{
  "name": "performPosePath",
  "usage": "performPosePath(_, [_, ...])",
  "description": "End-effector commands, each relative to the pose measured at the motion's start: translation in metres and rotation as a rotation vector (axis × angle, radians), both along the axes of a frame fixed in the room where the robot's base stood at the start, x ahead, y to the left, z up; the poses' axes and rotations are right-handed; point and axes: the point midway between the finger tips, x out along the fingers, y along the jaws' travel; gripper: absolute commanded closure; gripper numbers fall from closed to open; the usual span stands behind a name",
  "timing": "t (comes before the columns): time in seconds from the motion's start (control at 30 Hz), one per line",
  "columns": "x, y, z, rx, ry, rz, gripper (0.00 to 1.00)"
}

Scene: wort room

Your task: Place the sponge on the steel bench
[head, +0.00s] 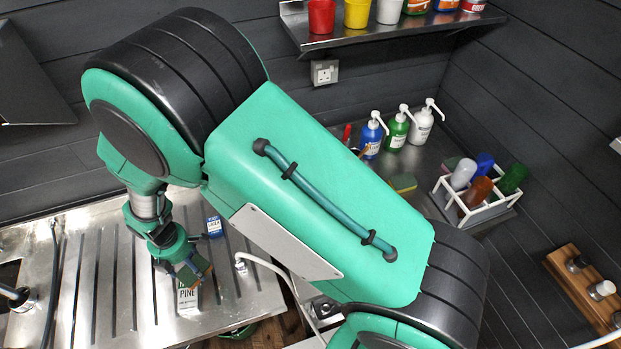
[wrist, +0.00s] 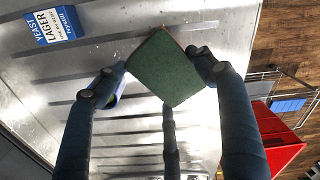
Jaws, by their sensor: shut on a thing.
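A green sponge (wrist: 166,68) with a tan edge is held between the dark fingertips of my gripper (wrist: 155,78) in the wrist view, with one flat green face towards the camera. In the head view my gripper (head: 196,274) hangs over the grooved steel drainboard (head: 120,290), and a tan edge of the sponge seems to show at its tips. The gap below the sponge is hard to judge. A steel bench (head: 425,155) at the back right carries several bottles and another green-and-yellow sponge (head: 404,183).
A blue yeast packet (head: 214,226) and a carton marked PINE (head: 187,298) are on the drainboard near my gripper. A white hose (head: 270,262) runs beside its right edge. Pump bottles (head: 397,130) and a white bottle rack (head: 470,205) occupy the back bench.

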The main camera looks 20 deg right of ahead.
Motion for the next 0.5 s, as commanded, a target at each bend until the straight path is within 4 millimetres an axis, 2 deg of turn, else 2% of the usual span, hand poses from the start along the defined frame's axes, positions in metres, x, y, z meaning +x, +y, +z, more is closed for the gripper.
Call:
performPosePath(0.27, [0.051, -0.054, 0.032, 0.001, -0.002, -0.315, 0.41])
performPosePath(0.5, [0.092, -0.112, 0.062, 0.001, -0.002, -0.622, 0.41])
